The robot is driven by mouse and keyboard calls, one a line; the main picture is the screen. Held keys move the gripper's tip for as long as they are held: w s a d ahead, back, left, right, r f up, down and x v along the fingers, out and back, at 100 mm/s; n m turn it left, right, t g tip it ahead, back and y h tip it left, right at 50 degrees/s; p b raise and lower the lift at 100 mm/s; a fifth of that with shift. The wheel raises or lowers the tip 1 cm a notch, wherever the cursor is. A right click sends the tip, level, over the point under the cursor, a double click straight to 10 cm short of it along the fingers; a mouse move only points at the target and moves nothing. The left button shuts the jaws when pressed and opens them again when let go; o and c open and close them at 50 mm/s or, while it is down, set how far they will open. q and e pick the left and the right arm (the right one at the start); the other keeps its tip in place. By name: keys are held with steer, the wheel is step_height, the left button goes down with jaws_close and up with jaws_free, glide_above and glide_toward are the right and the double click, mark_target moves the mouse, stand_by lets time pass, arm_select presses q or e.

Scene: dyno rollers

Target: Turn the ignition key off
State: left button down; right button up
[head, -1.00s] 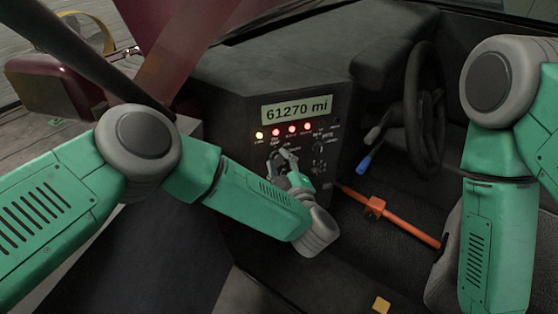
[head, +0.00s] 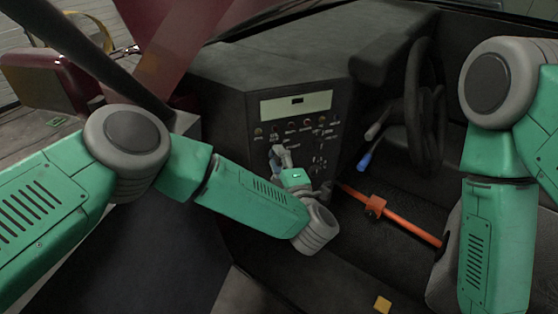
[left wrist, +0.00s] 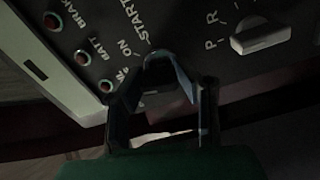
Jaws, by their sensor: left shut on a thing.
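The ignition switch is on the dark dash panel (head: 262,112), beside the lettering "ON" and "START" in the left wrist view. My left gripper (head: 279,152) is at the panel, under the row of lamps. In the left wrist view its fingers (left wrist: 160,68) close around the ignition spot, and it is shut on the key. The fingers hide most of the key, so its exact angle cannot be told. The display (head: 296,104) shows only a short dark mark, and the lamps look unlit. My right arm is at the right, its gripper out of view.
A gear selector knob (left wrist: 262,38) marked P, R sits near the fingers. The steering wheel (head: 424,105), a blue-tipped lever (head: 365,161) and an orange bar (head: 405,224) are right of the panel. A maroon part (head: 70,85) stands at the left.

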arm_select(q)
steer(key=shift+w+a+n, duration=0.1)
steer(key=shift+a+n, duration=0.1)
steer(key=shift+n, duration=1)
steer(key=shift+b, duration=0.3)
steer(key=c, duration=1.3)
jaws_free()
steer(key=shift+f, duration=0.1)
steer(key=shift+o, duration=0.5)
steer(key=shift+w+f, duration=0.1)
steer(key=v, duration=1.2)
